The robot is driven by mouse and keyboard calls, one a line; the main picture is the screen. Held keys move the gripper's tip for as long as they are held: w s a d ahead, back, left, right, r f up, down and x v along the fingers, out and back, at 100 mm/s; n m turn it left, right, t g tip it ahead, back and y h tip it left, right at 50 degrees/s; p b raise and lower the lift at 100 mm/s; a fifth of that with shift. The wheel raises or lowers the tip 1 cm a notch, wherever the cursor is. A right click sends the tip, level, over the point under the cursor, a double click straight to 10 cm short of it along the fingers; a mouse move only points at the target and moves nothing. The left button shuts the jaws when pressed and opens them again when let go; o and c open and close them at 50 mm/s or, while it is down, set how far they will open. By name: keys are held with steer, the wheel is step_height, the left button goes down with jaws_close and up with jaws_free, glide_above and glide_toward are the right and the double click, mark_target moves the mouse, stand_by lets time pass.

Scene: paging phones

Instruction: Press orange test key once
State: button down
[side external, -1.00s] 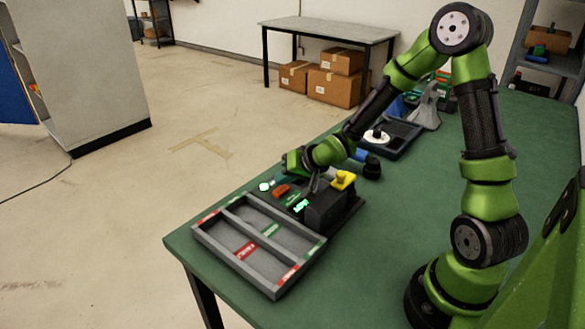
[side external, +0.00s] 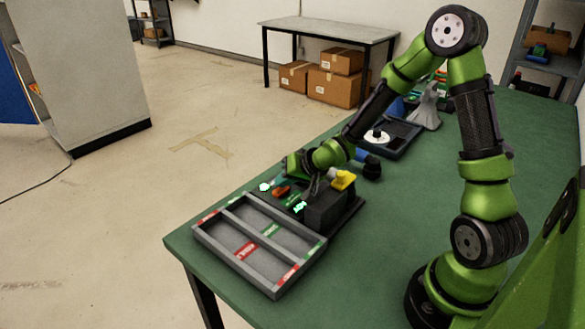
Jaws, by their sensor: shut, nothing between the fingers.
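The orange test key (side external: 281,190) is on a dark test panel on the green table, behind the grey tray. My gripper (side external: 297,190) is shut and empty, with its fingers pointing down over the panel, close beside the key on its right. The fingertips are small and dark against the panel, so I cannot tell whether they touch the key. Part of the panel is hidden behind my gripper.
Green lights glow on the panel at left (side external: 265,187) and front (side external: 300,207). A black block with a yellow top (side external: 343,180) stands just right of my gripper. The grey divided tray (side external: 203,232) is in front. A dark tray (side external: 408,145) lies farther back.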

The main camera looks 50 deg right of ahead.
mark_target(285, 191)
steer(key=shift+f, duration=0.45)
stand_by(0.7)
steer(key=shift+r, duration=0.9)
steer(key=shift+r, duration=2.5)
